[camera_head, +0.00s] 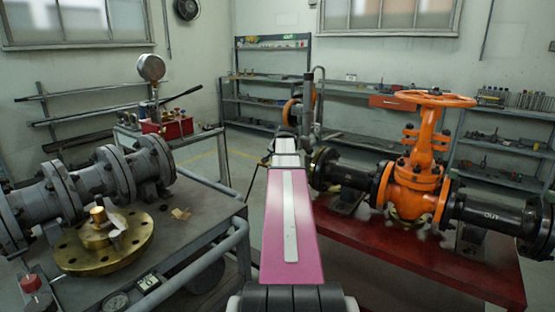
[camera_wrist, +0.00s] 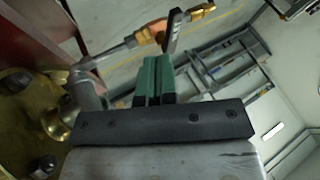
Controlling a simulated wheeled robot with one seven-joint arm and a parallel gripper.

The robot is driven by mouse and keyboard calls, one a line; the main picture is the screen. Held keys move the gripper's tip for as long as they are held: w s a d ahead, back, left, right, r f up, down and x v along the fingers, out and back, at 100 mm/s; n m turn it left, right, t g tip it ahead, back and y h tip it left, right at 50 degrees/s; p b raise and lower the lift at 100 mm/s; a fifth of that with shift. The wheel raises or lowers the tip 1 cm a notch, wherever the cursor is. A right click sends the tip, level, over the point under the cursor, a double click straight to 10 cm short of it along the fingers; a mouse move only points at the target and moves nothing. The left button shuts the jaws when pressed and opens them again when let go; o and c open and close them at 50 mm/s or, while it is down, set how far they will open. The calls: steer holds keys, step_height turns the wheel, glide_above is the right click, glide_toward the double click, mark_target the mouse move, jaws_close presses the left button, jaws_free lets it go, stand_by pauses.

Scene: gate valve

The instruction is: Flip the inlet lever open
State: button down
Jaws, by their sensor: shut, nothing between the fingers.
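In the wrist view, my gripper (camera_wrist: 152,68) shows as two green fingers side by side, shut and empty. Just beyond the fingertips is a flat dark grey lever-like plate (camera_wrist: 173,32), apparently the inlet lever, beside an orange curved part. It stands at a grey pipe (camera_wrist: 112,53) that runs to a brass fitting (camera_wrist: 200,12). I cannot tell whether the fingers touch the plate. In the head view, the orange gate valve (camera_head: 415,180) stands between black pipes on the red bench. My pink arm hides the lever and most of the gripper there.
The red bench (camera_head: 440,270) is at the right. A grey bench (camera_head: 190,215) at the left carries grey flanged pipe and a brass flange (camera_head: 135,250). A thin upright pipe (camera_head: 318,95) rises beyond my arm. Shelves (camera_head: 270,90) line the back wall. Open floor lies between the benches.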

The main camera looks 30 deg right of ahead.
steer(key=x, duration=0.7)
steer(key=shift+f, duration=0.2)
steer(key=shift+w+a+m+h, duration=0.15)
steer(key=shift+w+m+h, duration=0.15)
steer(key=shift+w+m, duration=0.1)
steer(key=w+m+h, duration=0.1)
steer(key=w+a+m+g, duration=0.1)
steer(key=m, duration=0.1)
steer(key=shift+w+a+h, duration=0.15)
steer(key=shift+h, duration=0.25)
steer(key=w+m+g+h, duration=0.3)
steer(key=w+m+g, duration=0.3)
steer(key=m, duration=0.5)
steer(key=shift+w+d, duration=0.3)
steer(key=shift+w, duration=0.3)
steer(key=shift+s+d, duration=0.1)
